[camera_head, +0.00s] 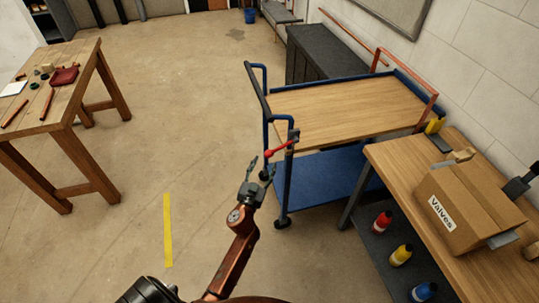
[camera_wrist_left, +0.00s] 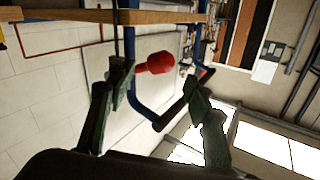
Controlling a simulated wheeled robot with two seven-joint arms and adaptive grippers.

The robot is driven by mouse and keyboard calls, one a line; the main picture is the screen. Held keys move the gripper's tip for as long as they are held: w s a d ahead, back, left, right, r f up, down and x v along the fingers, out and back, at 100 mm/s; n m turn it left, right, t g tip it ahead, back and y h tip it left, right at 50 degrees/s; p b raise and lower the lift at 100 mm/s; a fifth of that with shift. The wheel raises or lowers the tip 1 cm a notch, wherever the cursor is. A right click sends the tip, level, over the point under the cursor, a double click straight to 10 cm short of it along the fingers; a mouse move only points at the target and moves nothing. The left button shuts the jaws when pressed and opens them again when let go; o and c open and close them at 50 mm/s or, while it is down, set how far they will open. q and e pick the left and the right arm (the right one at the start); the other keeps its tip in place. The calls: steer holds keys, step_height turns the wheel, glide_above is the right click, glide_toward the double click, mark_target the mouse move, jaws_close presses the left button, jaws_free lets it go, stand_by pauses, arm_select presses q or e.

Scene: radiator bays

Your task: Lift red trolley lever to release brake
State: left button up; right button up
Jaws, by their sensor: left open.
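The red lever (camera_head: 281,148) sticks out from the near corner post of the trolley (camera_head: 340,112), below the blue push handle. Its knob end points left and slightly down. My left gripper (camera_head: 261,168) is open, just below the knob in the head view. In the left wrist view the red knob (camera_wrist_left: 160,62) appears between the two open fingers (camera_wrist_left: 157,84), nearer the left one, whose finger partly overlaps the lever's stem. I see no clear contact; the exact depth between knob and fingertips cannot be told. My right gripper is not in view.
A workbench (camera_head: 402,160) with a cardboard "Valves" box (camera_head: 470,205) stands at the right, several bottles on its lower shelf. A wooden table (camera_head: 85,62) stands at the left. A dark cabinet (camera_head: 322,55) is behind the trolley. Open floor with a yellow strip (camera_head: 167,230) lies between.

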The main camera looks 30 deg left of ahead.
mark_target(268, 156)
arm_select(q)
steer(key=x, duration=0.7)
steer(key=shift+f+b, duration=0.15)
steer(key=shift+b, duration=0.25)
steer(key=shift+c, duration=0.3)
jaws_close()
